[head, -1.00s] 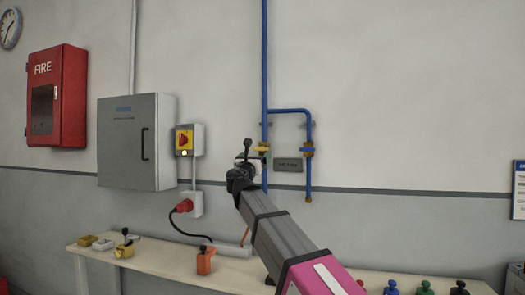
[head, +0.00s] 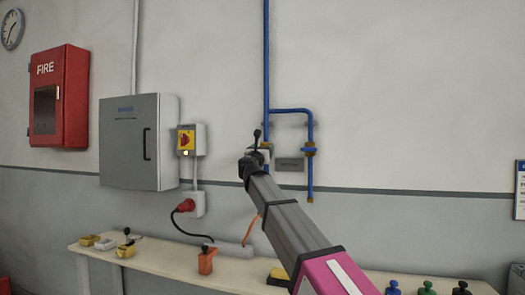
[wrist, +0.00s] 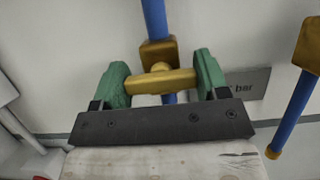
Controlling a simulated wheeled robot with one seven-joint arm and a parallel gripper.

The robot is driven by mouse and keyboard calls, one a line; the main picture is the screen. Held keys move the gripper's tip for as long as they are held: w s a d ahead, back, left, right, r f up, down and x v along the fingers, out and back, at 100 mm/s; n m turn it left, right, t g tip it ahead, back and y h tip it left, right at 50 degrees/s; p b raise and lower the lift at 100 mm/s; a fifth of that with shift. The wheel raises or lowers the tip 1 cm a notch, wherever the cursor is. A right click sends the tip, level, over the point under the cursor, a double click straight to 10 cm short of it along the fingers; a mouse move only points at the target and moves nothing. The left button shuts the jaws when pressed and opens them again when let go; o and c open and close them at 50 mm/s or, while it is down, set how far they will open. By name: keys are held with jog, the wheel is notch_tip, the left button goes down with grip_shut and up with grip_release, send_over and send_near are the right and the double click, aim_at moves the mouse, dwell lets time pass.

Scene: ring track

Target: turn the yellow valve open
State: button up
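The yellow valve's lever (wrist: 165,81) shows in the wrist view. It lies roughly level, across the brass body (wrist: 158,52) on a vertical blue pipe (wrist: 154,18). My gripper (wrist: 160,80) is open, with one green-padded finger at each end of the lever, so the lever lies between them. I cannot tell whether the pads touch its ends. In the head view my gripper (head: 257,148) is up at the left blue pipe (head: 266,70) and hides most of the valve.
A second pipe branch (head: 309,128) with a brass valve stands close on the right. A small grey label plate (head: 290,164) is between the pipes. A grey cabinet (head: 140,142) and a yellow switch box (head: 187,140) are left. A bench (head: 150,262) with several small items runs below.

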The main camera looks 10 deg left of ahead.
jog(key=shift+m, duration=0.4)
jog(key=m+h, duration=0.2)
jog(key=m, duration=0.1)
jog(key=m+g+h, duration=0.1)
jog(key=m, duration=0.2)
jog(key=shift+h, duration=0.4)
jog(key=o, duration=0.9)
jog(key=v, duration=1.1)
jog(key=shift+r, duration=0.1)
